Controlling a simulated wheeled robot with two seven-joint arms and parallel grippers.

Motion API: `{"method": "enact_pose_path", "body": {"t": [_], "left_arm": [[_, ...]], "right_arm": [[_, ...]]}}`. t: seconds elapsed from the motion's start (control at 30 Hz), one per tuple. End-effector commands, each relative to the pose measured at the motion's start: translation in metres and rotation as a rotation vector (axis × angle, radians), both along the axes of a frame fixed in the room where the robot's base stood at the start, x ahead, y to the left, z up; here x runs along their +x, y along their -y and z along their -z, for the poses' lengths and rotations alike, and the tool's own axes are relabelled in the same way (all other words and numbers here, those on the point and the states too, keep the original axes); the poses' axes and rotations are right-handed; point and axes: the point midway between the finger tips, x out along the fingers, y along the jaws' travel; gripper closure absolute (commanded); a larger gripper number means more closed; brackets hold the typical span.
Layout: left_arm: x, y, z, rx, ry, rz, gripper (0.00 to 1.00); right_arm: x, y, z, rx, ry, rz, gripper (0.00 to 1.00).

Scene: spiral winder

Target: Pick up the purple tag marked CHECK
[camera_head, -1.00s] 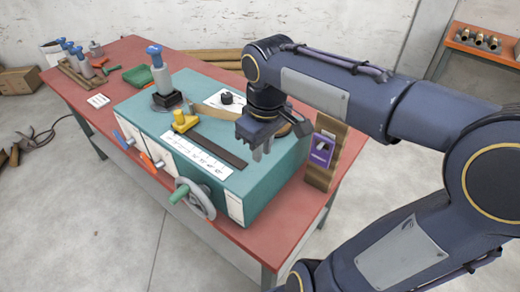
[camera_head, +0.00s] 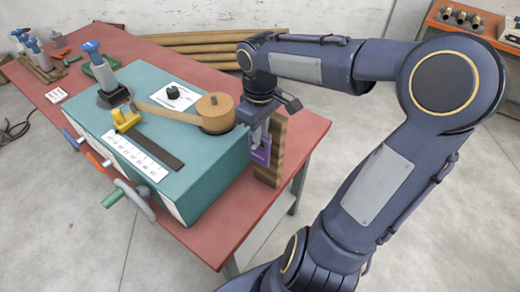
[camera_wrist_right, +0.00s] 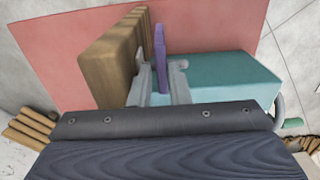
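The purple tag (camera_head: 262,153) is upright against the wooden board (camera_head: 277,145) at the right end of the teal machine; my right gripper partly covers it, and its marking cannot be read. My right gripper (camera_head: 257,138) points down at the tag. In the right wrist view the tag (camera_wrist_right: 160,56) stands edge-on between my two right fingers (camera_wrist_right: 159,84), with a gap on each side. The right gripper is open there, with the wooden board (camera_wrist_right: 108,58) close beside one finger. My left gripper is not in view.
The teal machine (camera_head: 205,165) fills the middle of the red table (camera_head: 245,215). On it are a tan spool (camera_head: 215,112), a yellow clamp (camera_head: 125,118) and a blue-topped lever (camera_head: 101,68). A handwheel (camera_head: 133,198) sticks out in front. Poles (camera_head: 200,42) lie behind the table.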

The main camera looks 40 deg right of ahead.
Motion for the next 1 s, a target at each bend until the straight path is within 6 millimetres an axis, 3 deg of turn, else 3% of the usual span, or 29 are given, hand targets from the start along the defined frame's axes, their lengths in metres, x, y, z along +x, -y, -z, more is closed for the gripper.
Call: {"method": "enact_pose_path", "body": {"t": [0.13,0.27,0.7,0.9,1.0], "left_arm": [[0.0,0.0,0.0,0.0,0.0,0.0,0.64],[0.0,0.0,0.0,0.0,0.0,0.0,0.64],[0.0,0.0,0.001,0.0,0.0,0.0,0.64],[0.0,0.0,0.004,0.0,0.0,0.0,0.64],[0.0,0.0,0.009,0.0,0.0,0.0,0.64]], "right_arm": [[0.0,0.0,0.0,0.0,0.0,0.0,0.85],[0.0,0.0,0.0,-0.001,0.0,0.0,1.0],[0.0,0.0,-0.002,-0.001,0.0,0.0,1.0],[0.001,0.0,-0.016,-0.001,0.002,-0.001,1.0],[-0.004,-0.015,-0.014,-0.003,0.002,-0.005,1.0]]}}
